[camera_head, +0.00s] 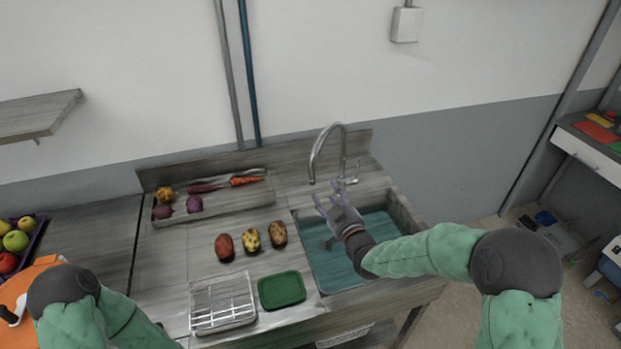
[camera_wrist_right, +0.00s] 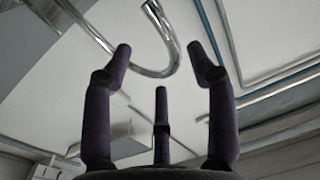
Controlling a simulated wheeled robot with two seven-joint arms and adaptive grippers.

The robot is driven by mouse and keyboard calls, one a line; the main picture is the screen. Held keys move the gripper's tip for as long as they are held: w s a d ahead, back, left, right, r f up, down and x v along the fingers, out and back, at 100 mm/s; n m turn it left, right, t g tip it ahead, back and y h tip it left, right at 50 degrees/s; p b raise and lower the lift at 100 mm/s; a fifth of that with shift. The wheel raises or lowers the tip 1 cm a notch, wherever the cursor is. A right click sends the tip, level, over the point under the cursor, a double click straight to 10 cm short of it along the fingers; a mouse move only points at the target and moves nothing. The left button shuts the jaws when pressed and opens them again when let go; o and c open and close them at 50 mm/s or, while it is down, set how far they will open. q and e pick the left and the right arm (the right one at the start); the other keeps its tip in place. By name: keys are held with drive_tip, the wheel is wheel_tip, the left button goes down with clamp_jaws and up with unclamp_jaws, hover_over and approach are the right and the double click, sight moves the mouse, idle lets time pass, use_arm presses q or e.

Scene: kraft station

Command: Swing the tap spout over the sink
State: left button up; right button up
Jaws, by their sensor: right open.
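The chrome tap (camera_head: 327,139) stands behind the sink, its curved spout bending to the left with its tip over the counter at the sink's back left corner. The sink (camera_head: 407,213) is a sunken basin with a teal inside. My right gripper (camera_head: 328,193) is over the sink's back part, close to the tap, with its fingers spread and empty. In the right wrist view the fingers (camera_wrist_right: 160,65) are apart, and the curved spout (camera_wrist_right: 172,55) shows beyond and between them, seemingly untouched. My left arm shows at the lower left, but its gripper is out of view.
A wire rack (camera_head: 222,304) and a green tray (camera_head: 282,290) lie left of the sink. Several potatoes (camera_head: 251,240) lie behind them. A wooden tray (camera_head: 232,200) with vegetables is at the back. A tap lever (camera_head: 356,172) stands right of the spout.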

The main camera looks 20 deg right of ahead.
sight(314, 173)
drive_tip(key=w, duration=0.3)
drive_tip(key=w+a, duration=0.1)
drive_tip(key=w, duration=0.7)
drive_tip(key=shift+a+f, duration=0.15)
drive_tip(key=shift+f, duration=0.1)
drive_tip(key=shift+c, duration=0.3)
drive_tip(key=shift+b, duration=0.3)
clamp_jaws()
